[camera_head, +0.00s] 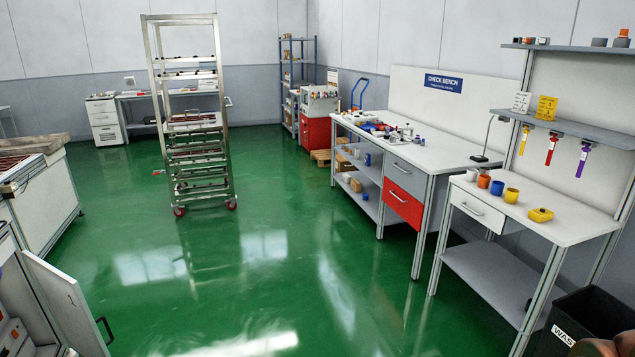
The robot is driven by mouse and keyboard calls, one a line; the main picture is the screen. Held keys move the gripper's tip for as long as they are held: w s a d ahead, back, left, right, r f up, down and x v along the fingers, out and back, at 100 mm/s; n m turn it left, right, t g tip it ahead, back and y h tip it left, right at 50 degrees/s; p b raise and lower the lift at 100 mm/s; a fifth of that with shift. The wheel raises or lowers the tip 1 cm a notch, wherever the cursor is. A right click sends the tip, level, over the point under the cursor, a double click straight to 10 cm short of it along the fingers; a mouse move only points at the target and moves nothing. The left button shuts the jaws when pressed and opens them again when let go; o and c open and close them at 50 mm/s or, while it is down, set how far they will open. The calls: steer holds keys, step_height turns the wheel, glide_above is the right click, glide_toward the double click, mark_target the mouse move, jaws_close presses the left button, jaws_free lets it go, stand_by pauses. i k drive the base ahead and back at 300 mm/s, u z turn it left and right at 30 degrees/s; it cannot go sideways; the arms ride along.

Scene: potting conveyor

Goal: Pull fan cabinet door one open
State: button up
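A pale grey cabinet door (66,305) with a black bar handle (105,331) shows at the lower left corner. It stands swung out from a cabinet whose inside partly shows at the left edge, with white and reddish items in it. I see no label, so I cannot tell whether this is fan cabinet door one. The cabinet's rest and the door's lower edge are cut off by the frame.
Green floor is clear through the middle. A tall wheeled rack (222,115) stands at the back left. A check bench (440,152) and a second bench (565,226) line the right, with a black waste bin (592,318) at the lower right. A white cabinet (45,205) stands at left.

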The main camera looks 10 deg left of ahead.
mark_target(62, 295)
steer(key=u, duration=0.2)
steer(key=i, duration=1.9)
steer(key=u, duration=0.95)
steer(key=i, duration=1.45)
steer(key=u, duration=1.9)
steer(key=i, duration=1.35)
steer(key=u, duration=1.05)
steer(key=k, duration=0.6)
steer(key=u, duration=1)
steer(key=i, duration=1)
steer(key=u, duration=0.05)
